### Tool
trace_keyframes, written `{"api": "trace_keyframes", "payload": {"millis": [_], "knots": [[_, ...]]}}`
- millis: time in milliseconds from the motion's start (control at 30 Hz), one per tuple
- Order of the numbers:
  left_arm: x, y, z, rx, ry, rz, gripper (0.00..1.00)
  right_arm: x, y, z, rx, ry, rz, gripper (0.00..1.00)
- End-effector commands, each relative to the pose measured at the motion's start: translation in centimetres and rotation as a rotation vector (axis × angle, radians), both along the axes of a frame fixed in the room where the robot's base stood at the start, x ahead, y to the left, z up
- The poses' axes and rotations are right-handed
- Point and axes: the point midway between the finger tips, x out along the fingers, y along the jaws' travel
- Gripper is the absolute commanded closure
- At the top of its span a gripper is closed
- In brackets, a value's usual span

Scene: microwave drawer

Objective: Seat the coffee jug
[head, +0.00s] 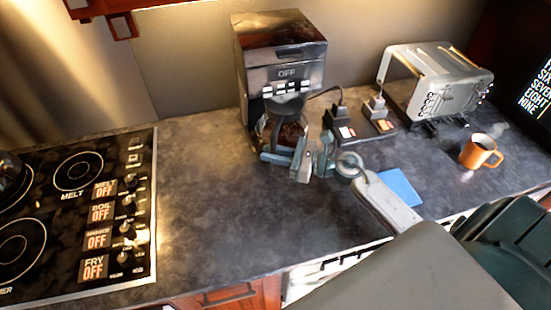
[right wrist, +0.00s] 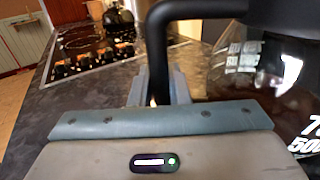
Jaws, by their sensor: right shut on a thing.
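In the right wrist view the handle (right wrist: 168,45) rises between the fingers (right wrist: 158,88), and the jug's glass (right wrist: 262,70) is at the right. My left gripper is not in view.
A power strip (head: 365,128) with plugs sits right of the maker. A toaster (head: 440,85), an orange mug (head: 481,151) and a blue square (head: 401,186) are farther right. The cooktop (head: 80,215) is at the left. The counter between cooktop and maker is clear.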

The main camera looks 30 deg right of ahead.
Motion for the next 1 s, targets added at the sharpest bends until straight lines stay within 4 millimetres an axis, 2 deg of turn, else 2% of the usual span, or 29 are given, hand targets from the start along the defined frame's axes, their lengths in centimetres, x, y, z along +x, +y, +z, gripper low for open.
{"api": "trace_keyframes", "payload": {"millis": [700,1000], "knots": [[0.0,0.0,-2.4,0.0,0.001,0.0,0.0,5.2,-1.2,0.0,0.0,-0.006,0.0,1.0],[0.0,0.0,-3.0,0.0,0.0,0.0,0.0,6.5,-1.5,0.1,0.001,-0.005,0.001,1.0]]}}
